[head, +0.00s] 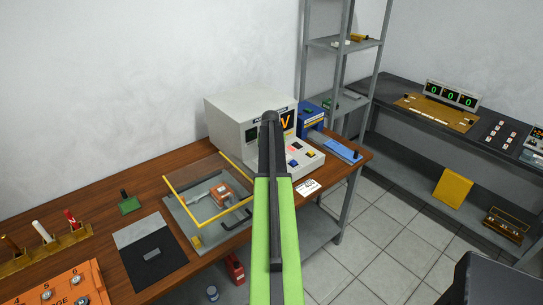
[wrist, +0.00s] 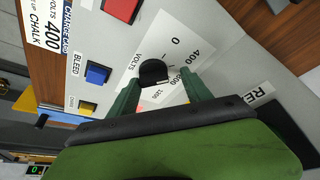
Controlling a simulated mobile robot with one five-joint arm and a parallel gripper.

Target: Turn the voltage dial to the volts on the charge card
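The voltage dial (wrist: 153,72) is a small black knob on a white scale plate marked VOLTS, with 0, 400 and higher numbers around it. My gripper (wrist: 159,80) has its two dark green fingers apart, with their tips near the dial, one to each side. I cannot tell whether they touch it, or where the dial points. The charge card (wrist: 50,25) is white, reads VOLTS 400, and lies at the left of the wrist view. In the head view the card (head: 308,187) is on the table's front edge, and my arm hides the dial.
The grey console (head: 234,117) also carries a red button (wrist: 120,9), a blue BLEED button (wrist: 97,73) and a yellow button (wrist: 88,108) near the dial. A glass-lidded tray (head: 184,217) stands left of it. A blue device (head: 311,114) stands to its right.

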